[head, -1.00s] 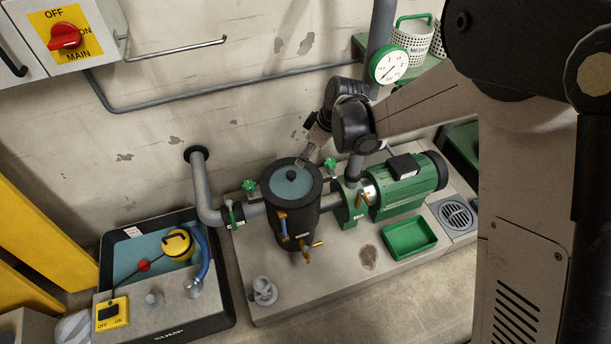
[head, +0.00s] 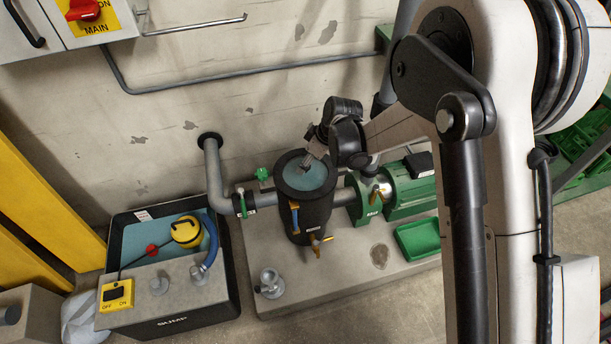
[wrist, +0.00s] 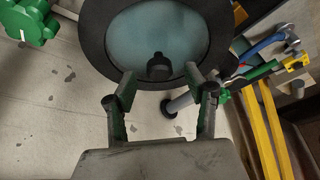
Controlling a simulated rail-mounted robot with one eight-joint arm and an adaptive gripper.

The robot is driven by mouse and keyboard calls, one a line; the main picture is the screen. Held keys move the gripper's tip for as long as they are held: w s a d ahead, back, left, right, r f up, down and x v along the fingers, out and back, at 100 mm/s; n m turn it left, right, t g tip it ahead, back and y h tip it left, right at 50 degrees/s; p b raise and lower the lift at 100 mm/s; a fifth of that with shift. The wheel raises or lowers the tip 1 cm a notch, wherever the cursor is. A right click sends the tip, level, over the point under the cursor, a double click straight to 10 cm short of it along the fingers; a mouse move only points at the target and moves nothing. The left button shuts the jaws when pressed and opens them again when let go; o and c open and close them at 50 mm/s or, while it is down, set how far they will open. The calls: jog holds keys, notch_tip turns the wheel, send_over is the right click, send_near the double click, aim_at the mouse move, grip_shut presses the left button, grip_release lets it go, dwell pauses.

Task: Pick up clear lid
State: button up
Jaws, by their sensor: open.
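The clear lid (head: 304,182) lies on top of the dark cylindrical strainer pot (head: 300,216). In the wrist view the lid (wrist: 150,38) is a bluish disc inside a black rim, with a dark knob (wrist: 159,67) standing on it. My gripper (head: 308,160) is over the lid in the head view, where my wrist hides part of it. In the wrist view my gripper (wrist: 161,84) is open, its two fingers apart on either side of the knob. I cannot tell how far the fingertips are above the lid.
Green valve handles (head: 262,174) and pipes flank the pot. A green pump (head: 408,188) and green tray (head: 418,237) are to its right. The sump (head: 225,295) with a yellow float is left. A loose grey fitting (head: 270,283) stands at the plinth's front edge.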

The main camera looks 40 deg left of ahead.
jog(key=shift+x, duration=1.1)
jog(key=shift+c, duration=0.5)
grip_shut()
jog(key=shift+r, duration=0.1)
